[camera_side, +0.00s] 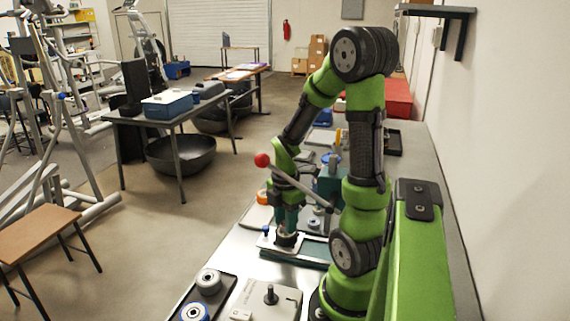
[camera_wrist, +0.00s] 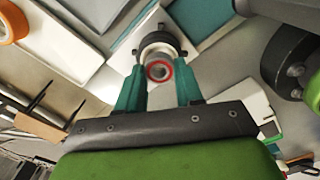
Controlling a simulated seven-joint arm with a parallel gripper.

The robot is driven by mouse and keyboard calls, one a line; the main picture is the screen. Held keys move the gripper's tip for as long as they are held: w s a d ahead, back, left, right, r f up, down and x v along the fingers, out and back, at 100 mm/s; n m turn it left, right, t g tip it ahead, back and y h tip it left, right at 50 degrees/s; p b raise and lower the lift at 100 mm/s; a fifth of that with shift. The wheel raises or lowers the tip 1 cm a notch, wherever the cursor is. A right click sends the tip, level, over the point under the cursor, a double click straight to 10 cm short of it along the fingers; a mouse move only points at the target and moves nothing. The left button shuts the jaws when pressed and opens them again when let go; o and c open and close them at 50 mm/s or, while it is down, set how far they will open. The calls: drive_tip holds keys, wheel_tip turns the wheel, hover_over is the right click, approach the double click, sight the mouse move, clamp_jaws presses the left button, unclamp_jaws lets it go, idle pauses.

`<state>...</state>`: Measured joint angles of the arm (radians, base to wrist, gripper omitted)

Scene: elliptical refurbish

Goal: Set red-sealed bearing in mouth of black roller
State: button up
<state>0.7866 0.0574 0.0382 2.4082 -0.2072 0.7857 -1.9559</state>
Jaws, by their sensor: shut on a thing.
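In the wrist view the red-sealed bearing (camera_wrist: 158,71) sits between the two teal fingers of my gripper (camera_wrist: 160,84), which is shut on it. The bearing's red ring faces the camera. The black roller (camera_wrist: 160,38) shows just beyond the bearing, on a white plate, and the bearing overlaps its near edge in this view. I cannot tell whether they touch. In the side view my gripper (camera_side: 288,219) points down right above the black roller (camera_side: 288,240). The bearing is too small and hidden to make out there.
A press lever with a red ball (camera_side: 262,160) reaches close beside my gripper. An orange tape roll (camera_wrist: 12,22) lies at the wrist view's upper left. A black tray with a grey-green roller (camera_side: 209,281) and a blue-ringed part (camera_side: 194,312) stands nearer the side camera, beside a knobbed block (camera_side: 268,298).

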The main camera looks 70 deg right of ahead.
drive_tip(key=shift+f, duration=0.55)
drive_tip(key=o, duration=0.8)
drive_tip(key=shift+c, duration=0.2)
wheel_tip(320, 180, up, 11)
idle(0.5)
